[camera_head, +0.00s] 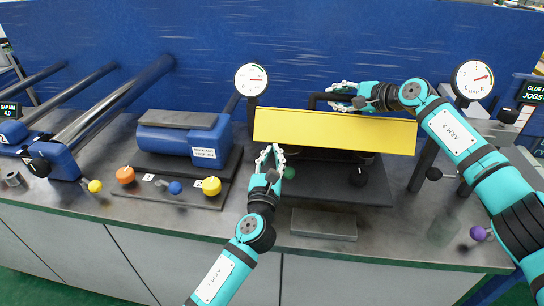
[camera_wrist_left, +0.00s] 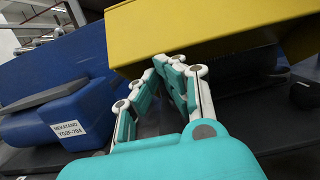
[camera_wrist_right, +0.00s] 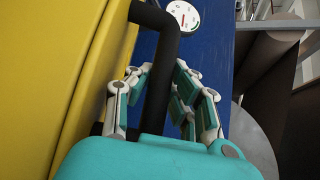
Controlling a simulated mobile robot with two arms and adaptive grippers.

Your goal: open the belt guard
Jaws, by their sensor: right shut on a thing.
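The belt guard (camera_head: 335,131) is a long yellow cover over a dark machine base. It fills the upper part of the left wrist view (camera_wrist_left: 200,30) and the left side of the right wrist view (camera_wrist_right: 55,70). My right gripper (camera_head: 336,96) is behind the guard, shut on its black bar handle (camera_wrist_right: 163,75), which passes between the fingers in the right wrist view. My left gripper (camera_head: 270,150) is in front of the guard near its lower left edge. Its fingertips look close together with nothing seen between them. Contact with the guard cannot be told.
A blue motor (camera_head: 180,138) stands left of the guard. Orange, blue and yellow knobs (camera_head: 211,186) line the bench's front. Gauges (camera_head: 251,80) stand behind and at right (camera_head: 473,80). A grey block (camera_head: 324,224) lies in front of the base. A purple knob (camera_head: 478,233) is at right.

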